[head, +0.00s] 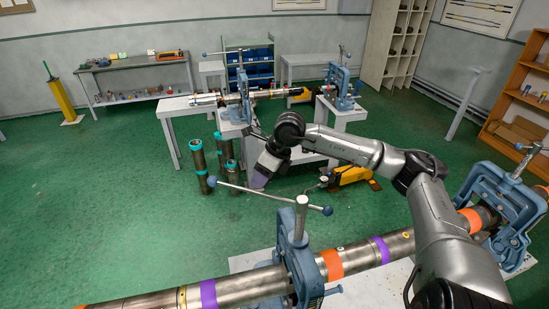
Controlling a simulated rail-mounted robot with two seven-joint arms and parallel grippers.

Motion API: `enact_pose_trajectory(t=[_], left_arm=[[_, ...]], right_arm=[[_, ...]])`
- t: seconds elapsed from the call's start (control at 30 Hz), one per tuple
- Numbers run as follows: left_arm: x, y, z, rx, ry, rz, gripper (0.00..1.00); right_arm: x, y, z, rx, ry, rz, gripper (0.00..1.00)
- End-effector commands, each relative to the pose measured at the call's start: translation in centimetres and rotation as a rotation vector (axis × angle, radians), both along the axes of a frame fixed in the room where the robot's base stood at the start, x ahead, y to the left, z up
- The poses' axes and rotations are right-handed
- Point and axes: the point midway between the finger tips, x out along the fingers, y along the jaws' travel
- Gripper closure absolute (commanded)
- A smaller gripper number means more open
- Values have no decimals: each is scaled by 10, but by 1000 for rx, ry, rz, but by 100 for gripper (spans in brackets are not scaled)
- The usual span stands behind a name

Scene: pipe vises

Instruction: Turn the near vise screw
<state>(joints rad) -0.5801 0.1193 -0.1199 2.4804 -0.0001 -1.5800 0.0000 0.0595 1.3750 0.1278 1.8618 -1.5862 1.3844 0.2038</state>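The nearest blue vise (297,258) stands at the bottom middle, clamped around a long steel pipe (245,284) with orange and purple bands. Its upright screw (301,216) carries a long cross bar (262,196) with blue ball ends, slanting from upper left to lower right. My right arm comes in from the lower right and bends back over the pipe. My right gripper (260,180) points down, beyond and above the bar's left half in the picture, apparently clear of it. Its fingers are small and dark, so their opening is unclear. My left gripper is out of view.
A second blue vise (508,205) holds the pipe at the right, partly behind my arm. Behind stand a workbench with two more vises (343,88), upright pipes (199,167) and a yellow tool (350,175). Green floor (100,215) is open at left.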

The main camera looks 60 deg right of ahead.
Motion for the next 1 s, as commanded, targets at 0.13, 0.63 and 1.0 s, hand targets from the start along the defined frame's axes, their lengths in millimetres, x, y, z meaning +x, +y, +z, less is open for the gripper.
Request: enact_pose_trajectory(t=[0.13, 0.63, 1.0], left_arm=[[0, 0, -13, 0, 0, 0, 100], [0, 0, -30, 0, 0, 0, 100], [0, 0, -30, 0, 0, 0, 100]], right_arm=[[-9, -5, 19, -2, 1, 2, 60], [-33, -20, 84, -1, -1, 0, 60], [-36, -21, 90, 0, 1, 0, 60]])
